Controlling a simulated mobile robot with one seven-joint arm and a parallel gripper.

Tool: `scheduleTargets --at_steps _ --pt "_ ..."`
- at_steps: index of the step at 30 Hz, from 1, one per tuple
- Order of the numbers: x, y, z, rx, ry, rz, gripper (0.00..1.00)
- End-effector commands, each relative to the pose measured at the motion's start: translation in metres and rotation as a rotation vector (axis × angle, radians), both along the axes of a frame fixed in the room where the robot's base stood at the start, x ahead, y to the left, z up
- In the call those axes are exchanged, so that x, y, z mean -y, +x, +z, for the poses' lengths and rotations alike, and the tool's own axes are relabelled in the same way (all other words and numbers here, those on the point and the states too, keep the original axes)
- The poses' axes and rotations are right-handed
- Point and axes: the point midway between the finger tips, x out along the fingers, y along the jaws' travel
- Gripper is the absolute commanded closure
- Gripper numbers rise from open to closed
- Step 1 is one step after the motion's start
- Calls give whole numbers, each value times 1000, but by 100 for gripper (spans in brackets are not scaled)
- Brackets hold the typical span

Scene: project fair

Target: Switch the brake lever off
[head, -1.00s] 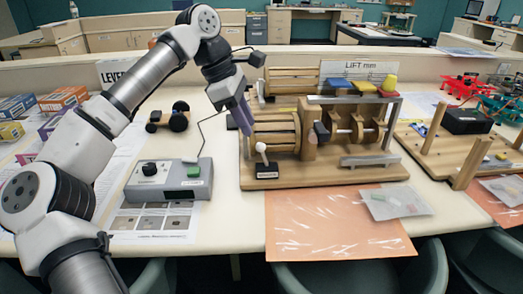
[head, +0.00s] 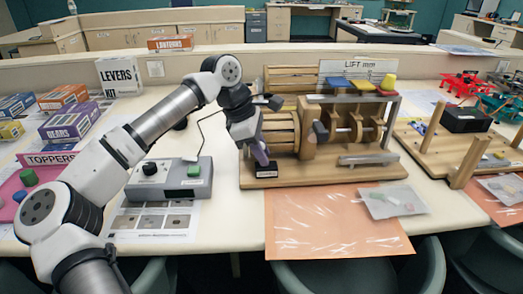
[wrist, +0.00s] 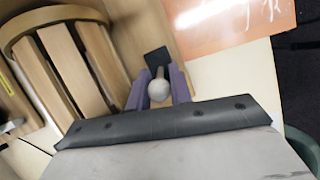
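The brake lever is a small stick with a pale round knob (wrist: 158,90) on a dark base plate (wrist: 157,60) in the wrist view. In the head view the dark base (head: 266,171) shows at the front left of the wooden machine, while the lever's knob is hidden behind my fingers. My gripper (head: 261,156) points down over the lever. In the wrist view its two purple fingers (wrist: 158,88) stand on either side of the knob. The knob nearly fills the space between them; I cannot tell if they press on it.
The slatted wooden drum (wrist: 75,70) is close beside my gripper. A grey control box (head: 171,181) with a black knob and green button sits to the left. An orange sheet (head: 330,222) and a clear bag (head: 393,200) lie flat in front.

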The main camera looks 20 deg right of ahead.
Motion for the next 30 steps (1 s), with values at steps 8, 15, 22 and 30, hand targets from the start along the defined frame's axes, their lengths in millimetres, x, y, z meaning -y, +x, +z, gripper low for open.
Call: scheduleTargets --at_steps 8,15,22,30 --pt "-1 0 -3 -10 -29 1 100" --pt "-7 2 -5 -48 -164 2 100" --pt "-7 2 -2 -48 -167 1 100" --pt "-7 2 -2 -48 -165 1 73"
